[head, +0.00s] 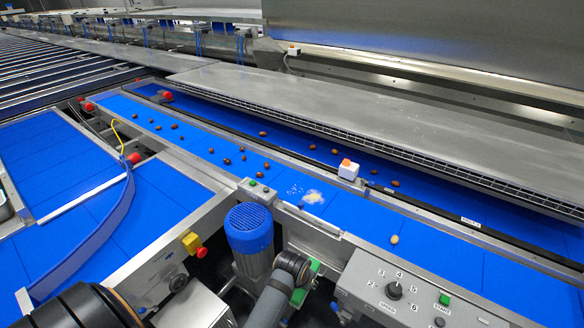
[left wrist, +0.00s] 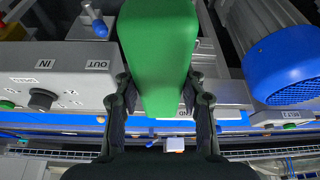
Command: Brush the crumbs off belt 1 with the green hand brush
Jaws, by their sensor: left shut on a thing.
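My left gripper (left wrist: 158,108) is shut on the green hand brush (left wrist: 160,45), whose smooth green body fills the upper middle of the left wrist view. In the head view only small green parts of the brush (head: 315,267) show beside my dark wrist, below the near belt; its bristles cannot be made out. Belt 1 (head: 345,212) seems to be the nearer long blue belt. Pale crumbs (head: 313,197) lie on it in a small patch right of the middle, apart from the brush. My right gripper is not in view.
Several brown dates lie along the belt, and a paler one (head: 394,239) is right of the crumbs. A blue motor (head: 249,230) and a control panel (head: 385,290) with a knob stand on the near side. A white box with an orange top (head: 348,170) sits on the divider.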

